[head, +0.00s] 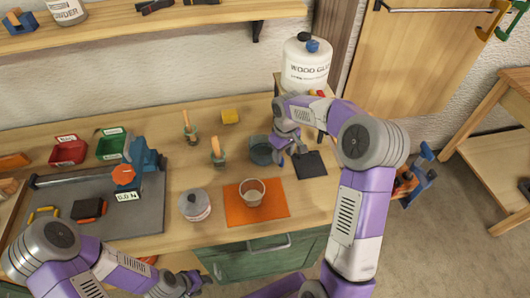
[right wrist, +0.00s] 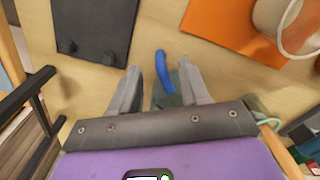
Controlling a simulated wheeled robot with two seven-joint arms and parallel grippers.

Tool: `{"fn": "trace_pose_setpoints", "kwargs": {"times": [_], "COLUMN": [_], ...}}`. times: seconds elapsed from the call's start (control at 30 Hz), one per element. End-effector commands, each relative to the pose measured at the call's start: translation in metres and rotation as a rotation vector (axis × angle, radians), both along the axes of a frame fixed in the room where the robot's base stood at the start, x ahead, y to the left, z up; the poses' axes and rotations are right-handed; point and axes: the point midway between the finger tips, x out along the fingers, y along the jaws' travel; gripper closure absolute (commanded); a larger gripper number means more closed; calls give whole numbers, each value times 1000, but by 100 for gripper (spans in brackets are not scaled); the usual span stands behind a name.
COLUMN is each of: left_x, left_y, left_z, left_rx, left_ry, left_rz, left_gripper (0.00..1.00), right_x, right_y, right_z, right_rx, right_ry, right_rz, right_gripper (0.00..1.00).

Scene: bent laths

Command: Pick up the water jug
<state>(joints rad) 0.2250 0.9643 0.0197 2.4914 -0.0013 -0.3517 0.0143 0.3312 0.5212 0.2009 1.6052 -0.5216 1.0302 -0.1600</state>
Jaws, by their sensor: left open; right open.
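The water jug (head: 262,152) looks like a grey-blue, see-through vessel standing on the workbench. In the right wrist view a blue handle-like piece (right wrist: 163,72) shows between my fingers, with a dull green body below it partly hidden by the gripper. My right gripper (head: 292,146) is open beside the jug's right side, its fingers on either side of the blue piece. I cannot tell whether they touch it. My left gripper (head: 190,284) is open and empty at the bench's front edge, low in the head view.
A pale cup (head: 252,192) stands on an orange mat (head: 278,206) in front of the jug. A lidded grey pot (head: 194,205) is left of it. A white wood-glue container (head: 306,62) stands behind my right arm.

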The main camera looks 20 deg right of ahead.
Motion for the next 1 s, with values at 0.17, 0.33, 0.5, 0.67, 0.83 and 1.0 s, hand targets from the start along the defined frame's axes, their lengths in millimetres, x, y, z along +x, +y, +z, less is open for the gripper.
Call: {"fn": "trace_pose_setpoints", "kwargs": {"times": [0.17, 0.33, 0.5, 0.67, 0.83, 1.0], "left_x": [0, 0, 0, 0, 0, 0], "left_y": [0, 0, 0, 0, 0, 0], "left_z": [-8, -11, -10, -10, -10, -10], "left_rx": [0, 0, 0, 0, 0, 0], "left_ry": [-1, -1, -1, -1, -1, -1], "left_rz": [0, 0, 0, 0, 0, 0], "left_gripper": [57, 57, 57, 57, 57, 57], "right_x": [-1, 0, 0, 0, 0, 0], "right_y": [1, 1, 1, 1, 1, 1], "right_z": [-30, -45, -44, -44, -44, -44], "right_rx": [2, 1, 0, 0, 0, 0], "right_ry": [5, 1, 1, 1, 1, 0], "right_rz": [1, 0, 0, 0, 0, 0], "right_gripper": [54, 54, 54, 77, 100, 100]}}
